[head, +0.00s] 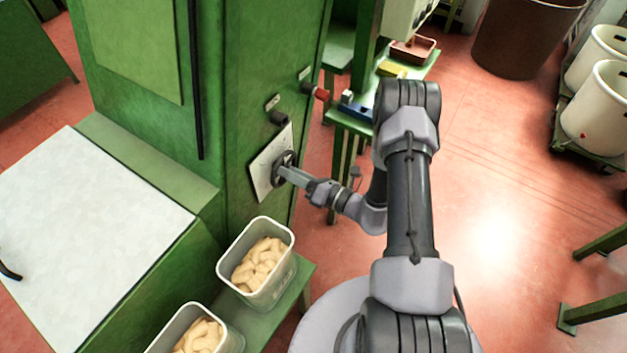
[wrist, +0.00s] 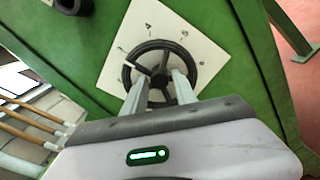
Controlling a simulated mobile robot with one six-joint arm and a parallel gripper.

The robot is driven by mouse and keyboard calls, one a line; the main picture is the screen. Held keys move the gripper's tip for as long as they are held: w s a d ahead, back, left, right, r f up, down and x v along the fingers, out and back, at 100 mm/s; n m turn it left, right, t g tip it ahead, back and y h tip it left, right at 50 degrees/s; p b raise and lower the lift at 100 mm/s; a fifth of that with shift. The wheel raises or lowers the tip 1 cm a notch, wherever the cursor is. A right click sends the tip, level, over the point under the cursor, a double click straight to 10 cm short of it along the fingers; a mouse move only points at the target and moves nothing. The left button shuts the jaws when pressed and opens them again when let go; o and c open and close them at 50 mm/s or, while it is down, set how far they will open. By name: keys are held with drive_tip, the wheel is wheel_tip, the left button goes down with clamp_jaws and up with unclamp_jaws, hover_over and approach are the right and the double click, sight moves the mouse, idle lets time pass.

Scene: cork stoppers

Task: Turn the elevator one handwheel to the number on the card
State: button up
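The black handwheel (wrist: 160,46) is mounted on a white square plate (wrist: 205,52) with small dark marks around the wheel, too small to read surely. In the head view the handwheel (head: 284,163) sits on the side of the green machine. A pale pointer-like mark shows at the wheel's left. My gripper (wrist: 160,76) is at the wheel, its two fingers apart on either side of the dark hub area. Whether they touch the wheel is unclear. In the head view my gripper (head: 286,172) reaches the wheel from the right. I cannot make out a number card.
The green machine (head: 255,80) carries a dark knob (head: 279,118) and a red-ended knob (head: 321,94) above the wheel. Bins of corks (head: 258,264) stand below on a green bench. A green table (head: 350,122) with small items is behind.

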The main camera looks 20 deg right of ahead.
drive_tip(key=p+v, duration=0.3)
drive_tip(key=v, duration=1.3)
drive_tip(key=shift+r, duration=0.1)
drive_tip(key=s+a+r+n+g+y, duration=0.1)
drive_tip(key=a+r+n+g, duration=0.55)
drive_tip(key=r+n, duration=0.2)
drive_tip(key=s+a+r+n+g+y, duration=0.1)
drive_tip(key=s+a+r+n+g, duration=0.1)
drive_tip(key=a+r+n+g, duration=0.5)
drive_tip(key=s+r+n+t+h, duration=0.2)
drive_tip(key=s+r+n+h, duration=0.2)
drive_tip(key=r+n, duration=0.3)
drive_tip(key=s+r+n+t+h, duration=0.2)
drive_tip(key=s+r+n+h, duration=0.2)
drive_tip(key=n, duration=0.7)
wheel_tip(320, 180, up, 5)
drive_tip(key=h, duration=0.2)
drive_tip(key=shift+s+f+t+h, duration=0.2)
drive_tip(key=shift+s+t+h, duration=0.1)
drive_tip(key=shift+s+t, duration=0.05)
